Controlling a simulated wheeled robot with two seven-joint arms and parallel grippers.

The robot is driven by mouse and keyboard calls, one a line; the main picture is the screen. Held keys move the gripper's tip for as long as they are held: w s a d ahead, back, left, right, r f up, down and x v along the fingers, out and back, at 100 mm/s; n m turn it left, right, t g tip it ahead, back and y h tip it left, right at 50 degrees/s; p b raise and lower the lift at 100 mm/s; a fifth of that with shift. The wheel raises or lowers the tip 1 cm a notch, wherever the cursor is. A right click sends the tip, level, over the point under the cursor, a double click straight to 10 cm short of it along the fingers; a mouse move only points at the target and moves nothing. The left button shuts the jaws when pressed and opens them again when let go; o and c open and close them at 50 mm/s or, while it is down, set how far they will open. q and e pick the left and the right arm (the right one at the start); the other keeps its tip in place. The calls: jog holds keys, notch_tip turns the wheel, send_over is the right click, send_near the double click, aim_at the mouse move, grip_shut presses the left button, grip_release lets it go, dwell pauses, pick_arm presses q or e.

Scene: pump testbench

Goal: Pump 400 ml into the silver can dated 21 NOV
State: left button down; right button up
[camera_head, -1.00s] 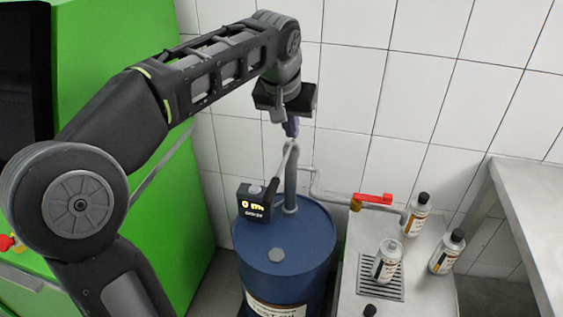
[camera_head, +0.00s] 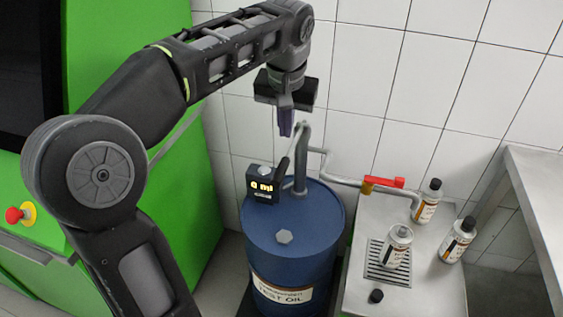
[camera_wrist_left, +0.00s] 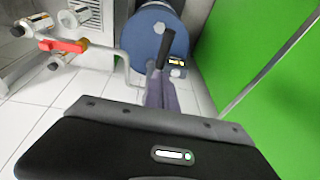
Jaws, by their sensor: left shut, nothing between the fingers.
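My left gripper (camera_head: 286,122) is shut and empty, just above the top of the pump on the blue drum (camera_head: 318,262). In the left wrist view its fingers (camera_wrist_left: 160,92) appear close to the dark pump handle (camera_wrist_left: 165,48); I cannot tell if they touch. The pump's display (camera_head: 261,184) seems to read 0 ml. An outlet pipe with a red valve lever (camera_head: 385,182) runs right. A silver can (camera_head: 397,247) stands uncapped on the drain grate. Two capped silver cans stand nearby, one behind (camera_head: 427,202) and one right (camera_head: 457,240). The dates are too small to read. My right gripper is not in view.
A loose black cap (camera_head: 376,296) lies on the metal bench (camera_head: 415,294) in front of the grate. A green cabinet (camera_head: 205,215) with a red emergency button (camera_head: 14,215) stands left. A tiled wall is behind, and a grey table (camera_head: 535,180) is at the right.

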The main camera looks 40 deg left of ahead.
pick_arm(q)
send_over(281, 167)
jog(key=f, duration=0.9)
jog(key=shift+s+d+p, duration=0.3)
jog(key=shift+d+p, duration=0.1)
jog(key=shift+a+f, duration=0.1)
jog(key=shift+f, duration=0.65)
